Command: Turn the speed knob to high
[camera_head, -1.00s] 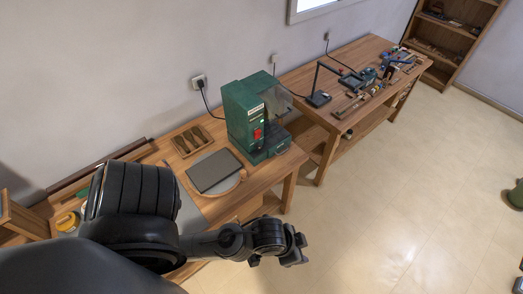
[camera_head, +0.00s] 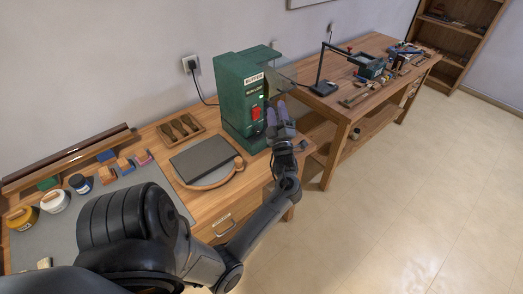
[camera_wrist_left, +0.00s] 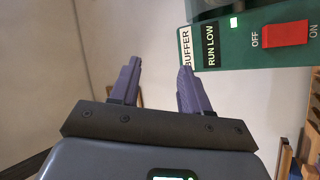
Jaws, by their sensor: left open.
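The green buffer machine (camera_head: 242,100) stands at the right end of the near workbench. Its front has a red switch (camera_head: 256,113), which also shows in the left wrist view (camera_wrist_left: 285,33) beside the words OFF and ON. A dark display (camera_wrist_left: 209,46) there reads RUN LOW, below a BUFFER label. I cannot make out the speed knob in either view. My left gripper (camera_head: 281,110) is open and empty in front of the machine and hides part of its front. In the left wrist view its two purple fingers (camera_wrist_left: 158,80) are apart, left of the panel. My right gripper is out of view.
A grey pad (camera_head: 203,158) and a wooden tray (camera_head: 180,128) lie left of the machine. Jars and small blocks stand further left. A second workbench (camera_head: 345,105) with a lamp and tools stands to the right. The floor (camera_head: 400,200) in front is clear.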

